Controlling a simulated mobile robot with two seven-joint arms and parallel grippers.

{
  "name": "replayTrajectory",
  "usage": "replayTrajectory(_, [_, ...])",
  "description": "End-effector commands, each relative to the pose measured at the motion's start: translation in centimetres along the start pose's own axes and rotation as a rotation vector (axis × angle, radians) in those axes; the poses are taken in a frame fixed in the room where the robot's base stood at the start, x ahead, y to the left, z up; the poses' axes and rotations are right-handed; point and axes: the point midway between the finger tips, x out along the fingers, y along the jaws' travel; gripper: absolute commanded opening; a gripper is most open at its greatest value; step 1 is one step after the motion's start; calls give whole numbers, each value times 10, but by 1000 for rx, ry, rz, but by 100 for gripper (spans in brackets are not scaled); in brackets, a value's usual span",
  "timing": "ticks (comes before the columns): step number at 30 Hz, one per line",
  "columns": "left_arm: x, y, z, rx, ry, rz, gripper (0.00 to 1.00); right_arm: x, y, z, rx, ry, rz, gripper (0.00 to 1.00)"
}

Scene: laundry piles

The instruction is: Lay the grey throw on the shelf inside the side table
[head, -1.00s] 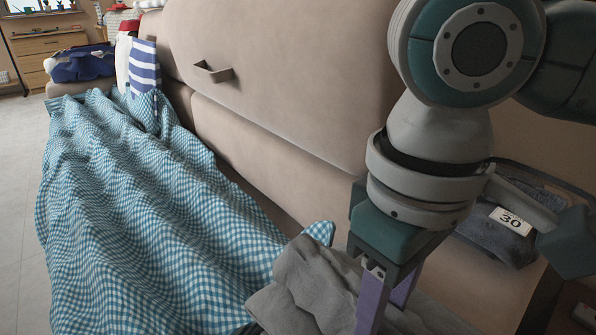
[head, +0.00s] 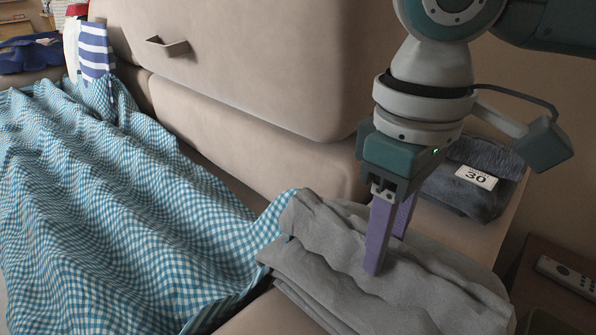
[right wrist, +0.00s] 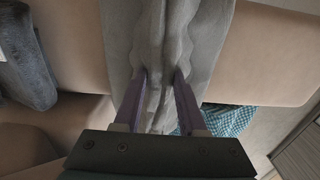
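The grey throw (head: 335,250) lies bunched in thick folds over the sofa's near end, beside the blue checked cloth. My right gripper (head: 388,245) points down into it, with its purple fingers on either side of gathered cloth. In the right wrist view the throw (right wrist: 155,35) is squeezed into ridges between the fingertips (right wrist: 161,76). The right gripper looks shut on it, with the thick cloth keeping the fingers apart. Most of the throw still rests on the sofa. The side table (head: 545,250) is at the lower right, cut off; its inner shelf is hidden. My left gripper is out of view.
A blue checked cloth (head: 120,200) covers the sofa seat at left. A dark grey folded textile with a "30" label (head: 477,178) lies behind my right gripper. A white remote (head: 566,275) lies on the side table. The beige sofa back (head: 240,60) rises behind.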

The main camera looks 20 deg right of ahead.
Motion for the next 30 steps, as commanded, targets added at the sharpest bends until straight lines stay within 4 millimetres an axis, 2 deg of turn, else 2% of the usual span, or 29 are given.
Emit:
replayTrajectory(1, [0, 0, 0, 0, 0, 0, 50, 0, 0, 0, 0, 0, 0, 46])
replayTrajectory(7, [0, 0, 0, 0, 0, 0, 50, 0, 0, 0, 0, -1, -1, 69])
replayTrajectory(16, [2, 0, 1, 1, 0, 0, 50, -2, 0, 0, -1, 1, 0, 70])
replayTrajectory(20, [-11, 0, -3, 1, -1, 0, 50, -22, -1, 0, 0, 1, -2, 70])
replayTrajectory(30, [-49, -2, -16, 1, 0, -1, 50, -98, -1, -1, -1, 2, -2, 70])
